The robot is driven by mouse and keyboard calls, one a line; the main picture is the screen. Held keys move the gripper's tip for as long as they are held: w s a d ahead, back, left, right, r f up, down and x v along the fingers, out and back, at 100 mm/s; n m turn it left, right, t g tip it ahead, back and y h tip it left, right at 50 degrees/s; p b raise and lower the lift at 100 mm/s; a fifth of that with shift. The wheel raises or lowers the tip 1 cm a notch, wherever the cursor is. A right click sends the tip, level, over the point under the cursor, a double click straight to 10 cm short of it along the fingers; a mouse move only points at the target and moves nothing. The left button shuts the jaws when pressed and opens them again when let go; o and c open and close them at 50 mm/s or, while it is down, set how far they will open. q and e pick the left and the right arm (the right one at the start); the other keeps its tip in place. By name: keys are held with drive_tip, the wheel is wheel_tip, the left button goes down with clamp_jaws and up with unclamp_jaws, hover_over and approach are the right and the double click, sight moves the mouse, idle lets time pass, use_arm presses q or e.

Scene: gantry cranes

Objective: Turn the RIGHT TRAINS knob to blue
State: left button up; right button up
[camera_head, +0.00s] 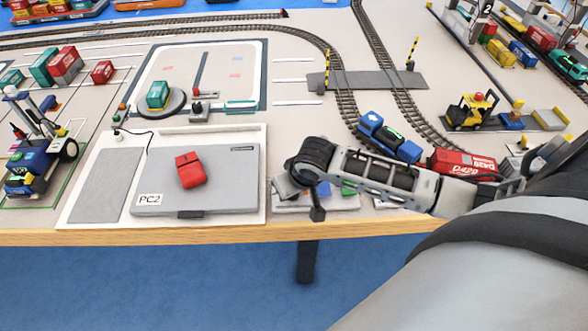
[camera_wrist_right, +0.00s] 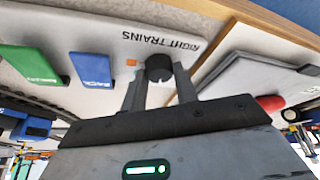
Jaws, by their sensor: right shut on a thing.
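The RIGHT TRAINS panel (camera_wrist_right: 200,50) is a light grey plate that shows upside down in the right wrist view. Its black round knob (camera_wrist_right: 159,67) sits between the fingers of my right gripper (camera_wrist_right: 160,84), which is shut on it. A small orange mark (camera_wrist_right: 131,62) shows beside the knob. A blue tile (camera_wrist_right: 91,69) and a green tile (camera_wrist_right: 33,64) lie farther left. In the head view my right gripper (camera_head: 285,188) reaches down over the panel (camera_head: 330,203) at the table's front edge and hides the knob. My left gripper is out of view.
A grey laptop (camera_head: 235,170) labelled PC2, with a red mouse (camera_head: 190,169) on it, lies left of my right gripper. A blue locomotive (camera_head: 388,138) and a red wagon (camera_head: 462,164) stand behind my right forearm. The table's wooden edge (camera_head: 180,237) is in front.

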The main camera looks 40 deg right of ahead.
drive_tip(key=shift+a+m+h, duration=0.1)
drive_tip(key=shift+m+h, duration=0.6)
drive_tip(key=shift+m, duration=1)
drive_tip(key=o, duration=1)
drive_tip(key=shift+c, duration=0.2)
drive_tip(key=shift+r, duration=0.1)
drive_tip(key=v, duration=1.5)
drive_tip(key=shift+r, duration=0.45)
drive_tip(key=shift+w+a, duration=0.1)
drive_tip(key=shift+a, duration=0.05)
